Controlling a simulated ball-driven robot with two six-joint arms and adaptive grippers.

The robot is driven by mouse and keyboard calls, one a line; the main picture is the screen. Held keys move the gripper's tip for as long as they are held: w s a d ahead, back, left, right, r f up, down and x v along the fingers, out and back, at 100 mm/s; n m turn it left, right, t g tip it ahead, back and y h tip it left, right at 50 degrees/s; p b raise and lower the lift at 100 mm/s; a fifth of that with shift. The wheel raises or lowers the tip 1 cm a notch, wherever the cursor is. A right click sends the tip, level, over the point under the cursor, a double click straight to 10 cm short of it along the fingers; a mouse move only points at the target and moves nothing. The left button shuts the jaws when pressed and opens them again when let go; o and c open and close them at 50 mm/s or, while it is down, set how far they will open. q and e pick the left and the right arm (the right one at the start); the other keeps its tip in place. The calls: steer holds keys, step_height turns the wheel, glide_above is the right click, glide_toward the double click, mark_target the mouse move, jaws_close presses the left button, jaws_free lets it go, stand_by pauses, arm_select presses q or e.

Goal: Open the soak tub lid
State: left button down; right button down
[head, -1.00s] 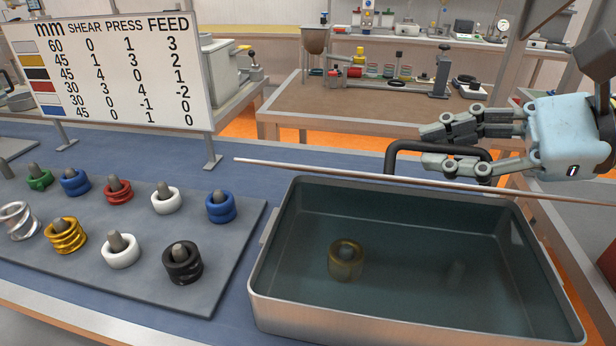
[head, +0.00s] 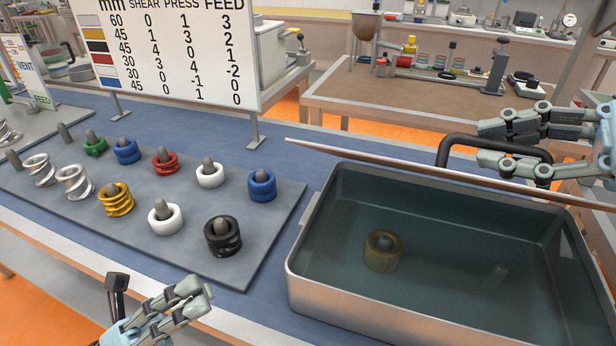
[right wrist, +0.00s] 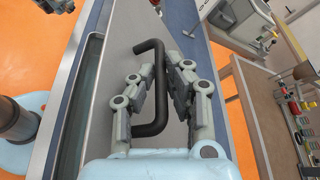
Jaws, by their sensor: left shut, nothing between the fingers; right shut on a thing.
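The soak tub (head: 345,312) is a metal basin of dark liquid with a gold ring (head: 383,250) inside. Its lid (head: 400,169) shows as a thin slanted strip, almost edge-on, raised along the tub's far side; the tub's inside is exposed. The lid's black bar handle (head: 462,140) sticks out behind that strip. My right gripper (head: 482,147) is shut on the handle; in the right wrist view the handle (right wrist: 154,128) passes between its fingers (right wrist: 156,65). My left gripper (head: 198,298) is shut and empty at the lower left, in front of the grey board.
A grey board (head: 250,265) left of the tub carries pegs with coloured rings and coils. A sign of numbers (head: 170,50) stands behind it. A blue strip of bench (head: 310,170) is bare between board and tub. A brown bench (head: 400,100) stands farther back.

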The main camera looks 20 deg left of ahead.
arm_select(q)
steer(key=w+d+r+m+g+h, duration=0.1)
steer(key=w+d+r+m+g, duration=0.2)
steer(key=w+d+r, duration=0.7)
step_height(320, 180, up, 2)
steer(key=m, duration=0.2)
steer(key=shift+w+r+m+h, duration=0.15)
steer(key=shift+w+m+h, duration=0.15)
steer(key=shift+w, duration=0.05)
steer(key=shift+d+r, duration=0.1)
